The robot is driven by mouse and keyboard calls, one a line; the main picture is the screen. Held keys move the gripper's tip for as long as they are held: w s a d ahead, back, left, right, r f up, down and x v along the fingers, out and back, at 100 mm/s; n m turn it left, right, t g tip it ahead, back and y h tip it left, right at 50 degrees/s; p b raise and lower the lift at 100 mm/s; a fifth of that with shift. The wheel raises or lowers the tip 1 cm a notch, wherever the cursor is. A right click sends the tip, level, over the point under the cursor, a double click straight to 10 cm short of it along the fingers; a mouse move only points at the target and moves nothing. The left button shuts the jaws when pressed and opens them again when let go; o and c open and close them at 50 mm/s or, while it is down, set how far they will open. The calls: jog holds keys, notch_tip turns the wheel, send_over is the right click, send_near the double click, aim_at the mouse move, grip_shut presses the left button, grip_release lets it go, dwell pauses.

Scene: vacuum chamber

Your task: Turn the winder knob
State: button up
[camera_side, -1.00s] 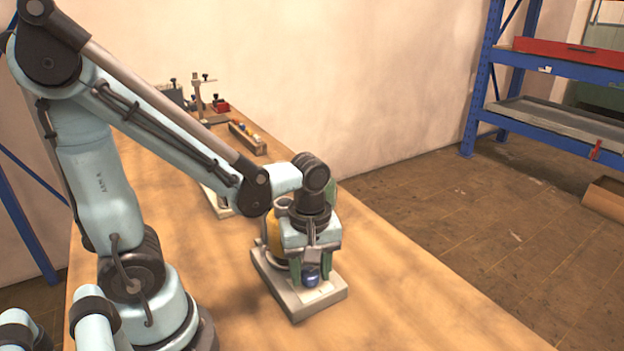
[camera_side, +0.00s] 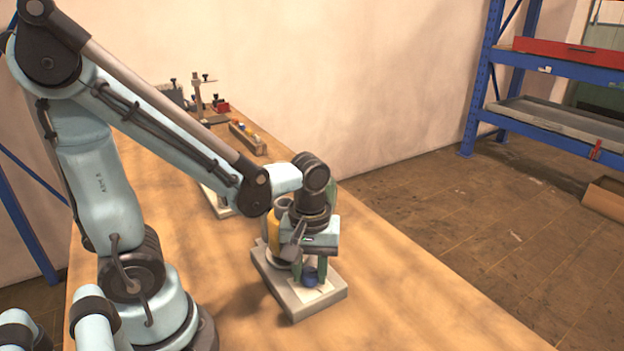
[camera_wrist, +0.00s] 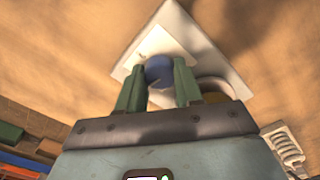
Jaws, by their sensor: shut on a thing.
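The winder knob is a small blue round knob (camera_side: 310,281) near the front of a pale grey base plate (camera_side: 298,307) on the wooden table. A yellow cylinder (camera_side: 275,235) stands on the same base behind it, partly hidden by my wrist. My gripper (camera_side: 311,272) points down, its green fingers on either side of the knob. In the wrist view, the blue knob (camera_wrist: 158,71) sits between the fingertips of my gripper (camera_wrist: 159,80), and the gripper is shut on it. The base's white top (camera_wrist: 150,52) shows around the knob.
Farther back on the table stand a wooden block with small coloured pieces (camera_side: 248,138), a small stand (camera_side: 199,98) and a red item (camera_side: 221,106). A blue shelf rack (camera_side: 482,90) stands at the right, off the table. The table right of the base is clear.

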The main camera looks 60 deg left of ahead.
aim_at(310, 272)
jog(key=shift+m, duration=1.1)
jog(key=o, duration=1)
jog(key=shift+o, duration=0.2)
notch_tip(310, 272, up, 12)
